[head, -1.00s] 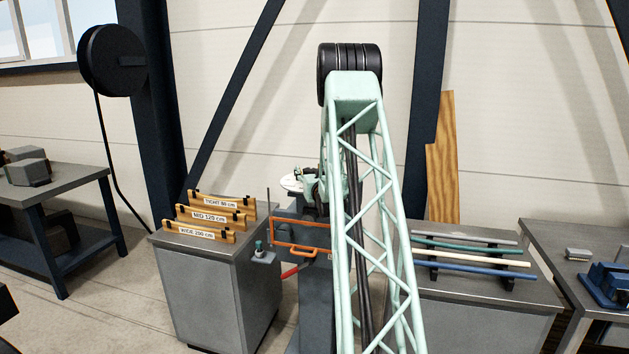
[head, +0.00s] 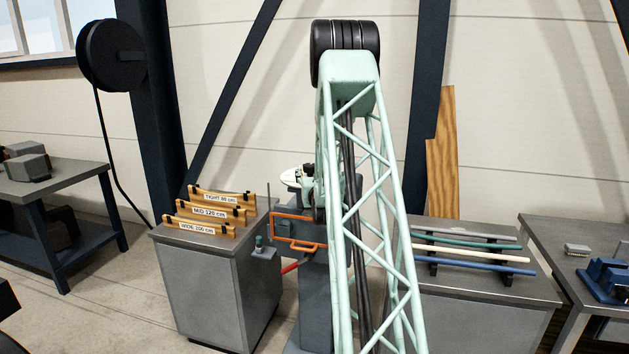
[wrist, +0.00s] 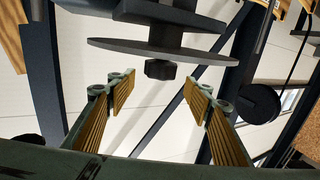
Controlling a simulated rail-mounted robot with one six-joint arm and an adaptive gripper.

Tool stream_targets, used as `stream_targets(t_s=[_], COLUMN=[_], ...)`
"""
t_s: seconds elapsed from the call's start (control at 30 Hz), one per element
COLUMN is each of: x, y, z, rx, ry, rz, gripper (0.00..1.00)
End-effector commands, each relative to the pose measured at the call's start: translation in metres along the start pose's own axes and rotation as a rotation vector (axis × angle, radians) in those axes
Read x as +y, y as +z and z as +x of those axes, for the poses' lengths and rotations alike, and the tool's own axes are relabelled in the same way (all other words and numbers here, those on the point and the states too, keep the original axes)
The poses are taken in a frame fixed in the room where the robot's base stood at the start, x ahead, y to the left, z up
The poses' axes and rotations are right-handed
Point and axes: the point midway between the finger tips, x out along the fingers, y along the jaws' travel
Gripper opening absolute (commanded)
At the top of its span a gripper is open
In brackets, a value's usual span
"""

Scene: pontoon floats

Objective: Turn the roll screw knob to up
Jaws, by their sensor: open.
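In the wrist view a small dark knob (wrist: 160,69) sits under a flat dark disc (wrist: 165,50), ahead of my gripper (wrist: 162,86). The jaws are open, with ribbed tan pads on both sides. The knob lies between and slightly beyond the fingertips in the picture, with visible gaps on both sides. I see no contact and cannot read any mark for up on it. In the head view my pale green lattice arm hides much of the grey machine (head: 315,270), and the knob cannot be made out there.
An orange frame (head: 296,216) juts from the machine's left side. Left of it a cabinet (head: 215,295) carries labelled wooden gauges (head: 208,212). On the right, a rack holds coloured rods (head: 470,252). A blue vise (head: 608,280) stands on the far-right bench.

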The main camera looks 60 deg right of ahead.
Motion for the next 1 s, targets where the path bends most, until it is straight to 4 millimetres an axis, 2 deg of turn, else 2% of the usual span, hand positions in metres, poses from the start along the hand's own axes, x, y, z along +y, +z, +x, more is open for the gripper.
stream_targets(t_s=[0.3, 0.5, 0.7, 1.0], x=[0.000, 0.000, 0.000, 0.000], y=[0.001, 0.001, 0.000, 0.000], z=[-0.038, -0.056, -0.065, -0.066], rx=[0.000, 0.000, 0.000, 0.000], ry=[0.000, 0.000, 0.000, 0.000], rz=[0.000, 0.000, 0.000, 0.000], gripper=[0.47, 0.47, 0.47, 0.47])
